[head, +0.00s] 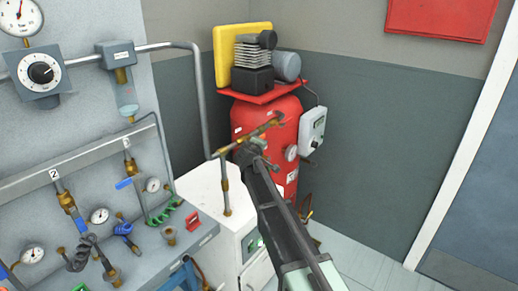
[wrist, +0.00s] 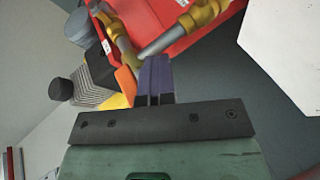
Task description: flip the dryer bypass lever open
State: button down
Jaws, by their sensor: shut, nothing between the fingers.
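My gripper (head: 252,150) is at the brass-fitted bypass pipe (head: 233,146) above the white dryer cabinet (head: 203,187). In the wrist view its dark fingers (wrist: 153,80) are closed together with nothing between them. An orange lever end (wrist: 127,86) shows right beside the left side of the fingers; I cannot tell whether they touch. I take it for the bypass lever. Brass fittings (wrist: 111,26) and a grey pipe (wrist: 168,38) lie just beyond the fingers. In the head view my gripper and arm hide the lever, so its angle is unclear.
A red tank (head: 283,122) with a compressor (head: 253,70) on top stands behind the pipe. A grey box (head: 312,127) is on the tank's right. A vertical pipe (head: 202,100) and the gauge panel (head: 95,60) are on the left. Open floor lies at right.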

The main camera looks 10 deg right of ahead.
jog(key=shift+w+a+r, duration=0.1)
jog(key=shift+w, duration=0.1)
jog(key=s+a+f+b, duration=0.3)
jog(key=s+f+b, duration=0.5)
jog(key=f+b, duration=0.1)
jog(key=shift+s, duration=0.25)
